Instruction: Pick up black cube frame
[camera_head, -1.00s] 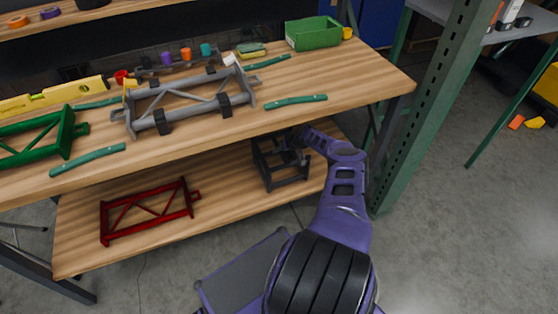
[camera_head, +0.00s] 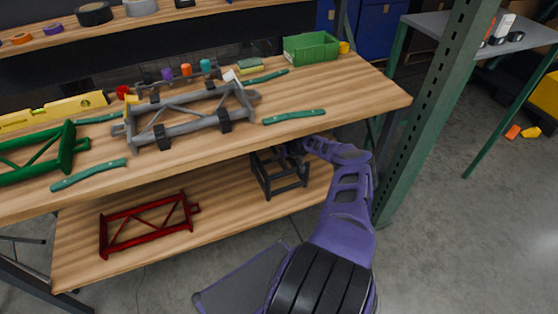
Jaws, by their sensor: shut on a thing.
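The black cube frame (camera_head: 281,187) is at the right end of the lower wooden shelf, just below the front edge of the upper tabletop. It is an open box of dark bars and looks upright. My gripper (camera_head: 287,149) is at the top rear of the frame and is shut on it. The fingertips are mostly hidden by the frame and the tabletop edge. I cannot tell whether the frame's base touches the shelf.
A red truss frame (camera_head: 148,224) lies on the lower shelf (camera_head: 225,205) to the left. The upper tabletop (camera_head: 350,90) hangs close above my gripper and carries a grey truss, a green bin and green handles. A green perforated post (camera_head: 436,110) stands right of my arm.

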